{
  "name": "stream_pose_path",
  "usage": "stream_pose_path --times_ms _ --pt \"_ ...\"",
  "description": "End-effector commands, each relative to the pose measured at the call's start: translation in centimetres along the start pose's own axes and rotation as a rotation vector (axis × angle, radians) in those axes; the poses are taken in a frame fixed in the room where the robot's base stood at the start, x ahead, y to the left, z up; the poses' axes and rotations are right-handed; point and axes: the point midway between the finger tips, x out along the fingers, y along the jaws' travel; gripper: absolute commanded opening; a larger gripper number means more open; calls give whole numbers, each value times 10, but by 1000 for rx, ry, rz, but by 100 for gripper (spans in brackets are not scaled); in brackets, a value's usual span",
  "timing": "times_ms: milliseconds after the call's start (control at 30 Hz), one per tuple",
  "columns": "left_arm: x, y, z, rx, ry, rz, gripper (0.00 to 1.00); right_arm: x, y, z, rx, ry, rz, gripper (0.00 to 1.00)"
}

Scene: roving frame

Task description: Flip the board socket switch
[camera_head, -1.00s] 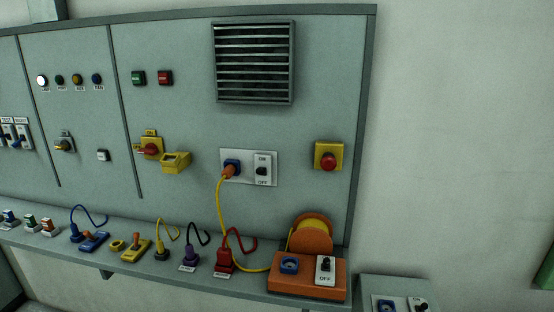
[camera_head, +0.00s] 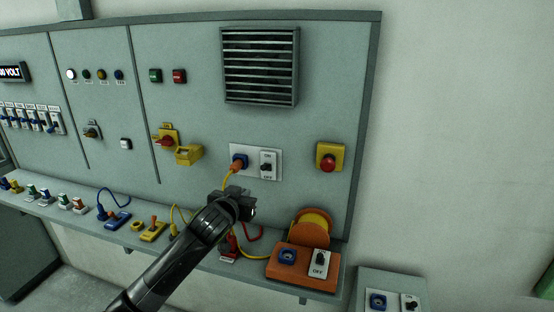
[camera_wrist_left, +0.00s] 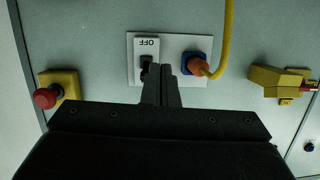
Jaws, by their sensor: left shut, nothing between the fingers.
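The board socket switch (camera_head: 266,168) is a black toggle on a white plate marked ON above and OFF below. It sits on the grey board, right of a blue socket (camera_head: 239,161) with an orange plug in it. I cannot tell which way the toggle is set. My left gripper (camera_head: 245,204) is shut and empty, in front of the board and below the socket plate in the head view. In the left wrist view the board is upside down; the closed fingers (camera_wrist_left: 163,66) overlap the plate (camera_wrist_left: 192,41) beside the switch, partly hiding its toggle (camera_wrist_left: 146,72). Contact cannot be told.
A red button on a yellow box (camera_head: 329,157) is to the right of the plate. A yellow cable (camera_wrist_left: 226,40) hangs from the plug. Below, an orange cable reel (camera_head: 302,267) with its own switch stands on the shelf. Several plugs and switches line the shelf leftward.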

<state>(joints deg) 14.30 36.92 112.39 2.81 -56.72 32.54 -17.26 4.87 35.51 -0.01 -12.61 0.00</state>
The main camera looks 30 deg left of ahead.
Motion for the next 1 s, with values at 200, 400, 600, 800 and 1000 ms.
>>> stream_pose_path --times_ms 200,400,600,800,1000 --pt "-11 2 -85 -37 145 19 0 -6 0 -1 0 1 0 0" --pt "-13 2 -98 -45 167 23 0 -6 0 -1 0 1 -1 0" --pt "-13 2 -97 -44 166 23 0 -6 -6 -2 3 1 -8 0" --pt "-5 2 -99 -45 165 22 0 -10 -9 -2 5 2 -12 0" --pt "20 3 -104 -47 164 22 0 -18 -6 -3 4 2 -10 0"
